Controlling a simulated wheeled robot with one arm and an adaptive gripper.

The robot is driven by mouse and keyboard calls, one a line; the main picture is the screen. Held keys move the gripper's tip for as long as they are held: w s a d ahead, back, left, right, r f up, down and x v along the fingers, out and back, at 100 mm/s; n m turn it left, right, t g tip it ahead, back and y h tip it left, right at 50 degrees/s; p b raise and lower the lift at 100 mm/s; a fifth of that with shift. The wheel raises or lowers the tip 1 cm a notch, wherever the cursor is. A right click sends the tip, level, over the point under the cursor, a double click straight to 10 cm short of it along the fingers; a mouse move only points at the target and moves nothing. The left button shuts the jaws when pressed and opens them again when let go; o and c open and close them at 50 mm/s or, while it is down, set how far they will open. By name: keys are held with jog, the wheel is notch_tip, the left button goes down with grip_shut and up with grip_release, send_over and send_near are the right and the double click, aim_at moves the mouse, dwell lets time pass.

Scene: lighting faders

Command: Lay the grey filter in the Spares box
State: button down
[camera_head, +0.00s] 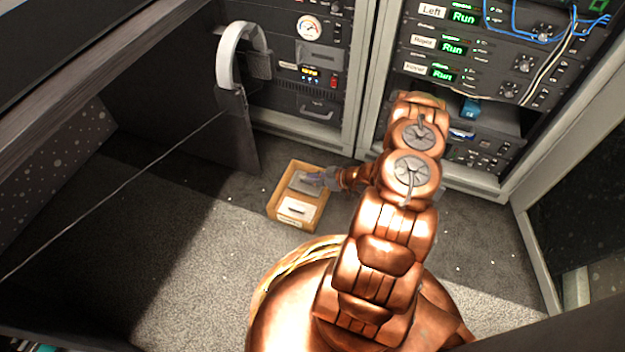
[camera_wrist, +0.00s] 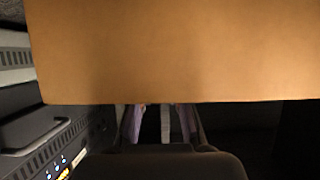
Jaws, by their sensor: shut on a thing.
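The Spares box (camera_head: 272,207) is a small open tan box on the carpet in the head view, with a pale label low on its near side. My gripper (camera_head: 318,180) reaches in over its right side from the right. A flat grey piece, which looks like the grey filter (camera_head: 302,184), is at the fingertips within the box outline. I cannot tell if it touches the bottom. In the wrist view a tan panel, likely the box wall (camera_wrist: 170,50), fills the top and hides the fingertips. My gripper (camera_wrist: 152,122) is shut on a thin pale strip below it.
Equipment racks (camera_head: 465,70) with lit displays stand behind and to the right. Headphones (camera_head: 242,50) hang on a dark panel left of the box. A thin cable (camera_head: 120,187) crosses the left side. The carpet (camera_head: 200,270) in front of the box is free.

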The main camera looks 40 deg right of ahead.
jog(key=shift+f, duration=0.6)
jog(key=c, duration=1.1)
grip_release()
jog(key=shift+c, duration=0.2)
jog(key=shift+r, duration=0.1)
jog(key=shift+r, duration=0.45)
jog(key=p+v, duration=0.4)
jog(key=v, duration=0.8)
